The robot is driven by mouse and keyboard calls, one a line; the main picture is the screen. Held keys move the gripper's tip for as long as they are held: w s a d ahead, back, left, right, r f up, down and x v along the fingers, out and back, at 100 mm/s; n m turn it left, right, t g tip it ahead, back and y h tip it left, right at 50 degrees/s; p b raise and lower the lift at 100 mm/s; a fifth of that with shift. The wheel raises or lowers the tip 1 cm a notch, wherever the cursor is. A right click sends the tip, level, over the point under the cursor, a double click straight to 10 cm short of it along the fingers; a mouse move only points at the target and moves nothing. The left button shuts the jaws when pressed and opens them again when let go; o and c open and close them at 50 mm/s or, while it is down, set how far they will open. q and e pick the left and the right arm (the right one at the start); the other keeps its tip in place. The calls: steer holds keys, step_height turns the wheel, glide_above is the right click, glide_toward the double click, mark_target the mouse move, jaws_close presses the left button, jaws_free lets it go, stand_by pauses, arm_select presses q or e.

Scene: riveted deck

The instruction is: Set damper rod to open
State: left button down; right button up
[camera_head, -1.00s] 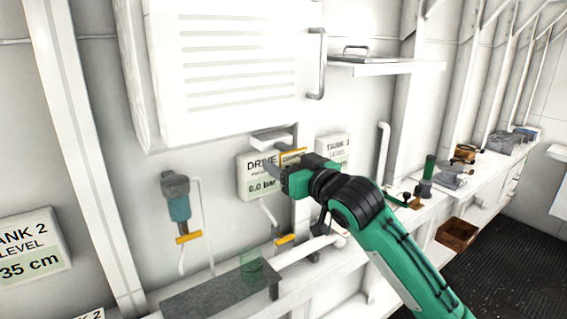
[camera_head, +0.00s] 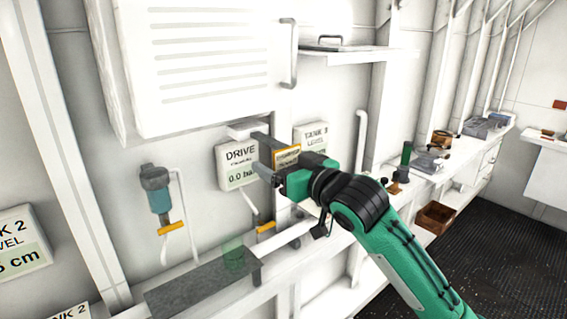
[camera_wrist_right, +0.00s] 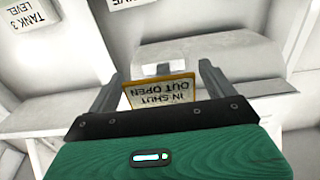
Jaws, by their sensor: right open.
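A yellow-framed placard (camera_head: 287,157) hangs by the wall beside the drive gauge. In the right wrist view the placard (camera_wrist_right: 160,93) reads "IN SHUT, OUT OPEN" upside down. My right gripper (camera_head: 263,155) is open at the placard, its fingers pointing toward the wall. In the right wrist view its fingers (camera_wrist_right: 160,84) stand either side of the placard with nothing gripped. A small grey piece (camera_wrist_right: 163,69) shows just beyond the placard, at a pale housing (camera_wrist_right: 235,62); it may be the damper rod's end. The rod itself is not clearly visible. My left gripper is not in view.
The drive gauge (camera_head: 237,165) and the tank 3 level sign (camera_head: 312,139) flank the gripper. A large louvred cabinet (camera_head: 205,70) is above. A blue-grey fitting with an orange handle (camera_head: 157,190) is at left. A grey shelf (camera_head: 200,288) is below.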

steer(key=shift+s+d+f, duration=0.1)
steer(key=shift+s+d, duration=0.1)
steer(key=shift+s, duration=0.05)
steer(key=b+v, duration=0.5)
steer(key=v, duration=0.8)
steer(key=shift+s, duration=0.1)
